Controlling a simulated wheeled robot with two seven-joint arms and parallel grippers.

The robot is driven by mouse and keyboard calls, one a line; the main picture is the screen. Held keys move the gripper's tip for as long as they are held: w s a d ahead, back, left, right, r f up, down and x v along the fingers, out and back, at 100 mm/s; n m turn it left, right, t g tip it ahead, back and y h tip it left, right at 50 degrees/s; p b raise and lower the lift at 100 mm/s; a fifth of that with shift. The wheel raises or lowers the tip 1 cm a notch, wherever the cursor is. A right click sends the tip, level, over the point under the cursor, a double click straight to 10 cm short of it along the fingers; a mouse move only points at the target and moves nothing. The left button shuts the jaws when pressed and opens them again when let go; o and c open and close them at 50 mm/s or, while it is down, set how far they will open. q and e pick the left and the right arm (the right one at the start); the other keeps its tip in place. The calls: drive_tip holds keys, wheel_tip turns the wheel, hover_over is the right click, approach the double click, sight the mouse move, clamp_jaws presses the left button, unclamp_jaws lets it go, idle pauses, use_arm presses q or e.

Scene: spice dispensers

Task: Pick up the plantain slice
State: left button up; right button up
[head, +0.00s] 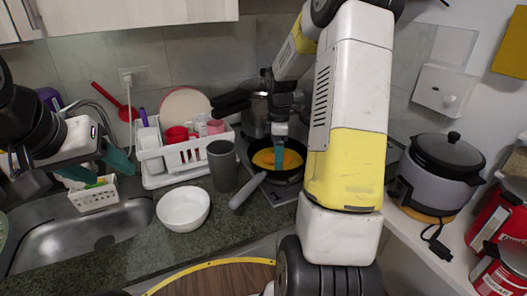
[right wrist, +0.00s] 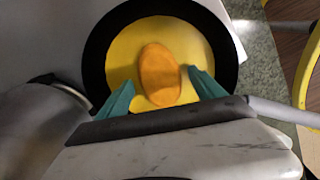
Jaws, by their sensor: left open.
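The plantain slice (right wrist: 158,70) is an orange oval lying in yellow liquid in a dark round pan (right wrist: 96,50), seen in the right wrist view. In the head view the pan (head: 258,174) sits on the stove, and the slice is hard to make out behind my gripper. My right gripper (right wrist: 159,78) is open over the pan, its teal fingertips on either side of the slice with gaps between. In the head view this gripper (head: 279,150) points down into the pan. My left gripper (head: 98,168) is open and empty above the sink at the left.
A white bowl (head: 183,209) and a dark grey cup (head: 222,167) stand on the counter left of the pan handle (head: 247,191). A white dish rack (head: 190,152) is behind them. A rice cooker (head: 440,175) and red canisters (head: 498,215) stand at right.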

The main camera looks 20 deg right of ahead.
drive_tip(key=c, duration=1.4)
drive_tip(key=shift+r, duration=0.15)
